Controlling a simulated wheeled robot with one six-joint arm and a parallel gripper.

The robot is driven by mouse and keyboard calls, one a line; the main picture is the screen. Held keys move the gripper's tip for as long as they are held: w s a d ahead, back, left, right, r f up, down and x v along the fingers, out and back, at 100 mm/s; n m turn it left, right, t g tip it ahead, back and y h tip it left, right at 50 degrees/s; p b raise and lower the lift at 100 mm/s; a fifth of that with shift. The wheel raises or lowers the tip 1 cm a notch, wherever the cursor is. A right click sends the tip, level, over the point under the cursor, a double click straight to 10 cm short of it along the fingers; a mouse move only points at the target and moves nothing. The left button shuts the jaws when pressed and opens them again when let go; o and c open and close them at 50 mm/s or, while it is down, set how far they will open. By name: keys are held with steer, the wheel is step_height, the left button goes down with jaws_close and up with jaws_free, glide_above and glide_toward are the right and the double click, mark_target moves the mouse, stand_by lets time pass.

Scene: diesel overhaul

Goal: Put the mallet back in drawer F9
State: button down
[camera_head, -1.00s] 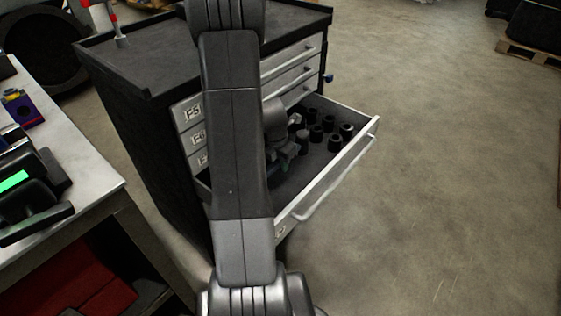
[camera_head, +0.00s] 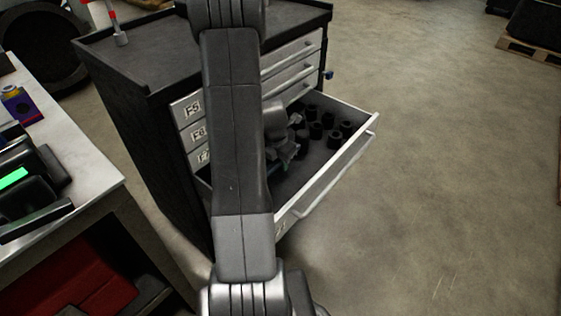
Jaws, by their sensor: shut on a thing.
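The open drawer (camera_head: 338,172) of the dark cabinet is pulled out to the right. Its front label is too small to read. My gripper (camera_head: 288,160) is inside the drawer's opening, low over its left part, partly hidden behind my own arm. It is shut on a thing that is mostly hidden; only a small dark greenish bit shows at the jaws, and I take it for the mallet. I cannot tell whether it touches the drawer floor.
Several black sockets (camera_head: 316,131) stand in the drawer's back right part. Shut drawers (camera_head: 292,76) lie above it. A red-and-grey tool (camera_head: 117,30) stands on the cabinet top (camera_head: 160,48). A workbench (camera_head: 95,180) is at left. The floor (camera_head: 440,180) at right is clear.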

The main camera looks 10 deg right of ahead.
steer(key=shift+f+b, duration=0.8)
steer(key=shift+f, duration=0.35)
steer(key=c, duration=1.2)
jaws_free()
steer(key=shift+r, duration=0.1)
steer(key=r+p, duration=0.1)
steer(key=r, duration=0.3)
steer(key=s+a+r+p, duration=0.1)
steer(key=r, duration=0.4)
steer(key=a+r+p, duration=0.1)
steer(key=r, duration=0.3)
steer(key=shift+s+r, duration=0.25)
steer(key=shift+r, duration=0.05)
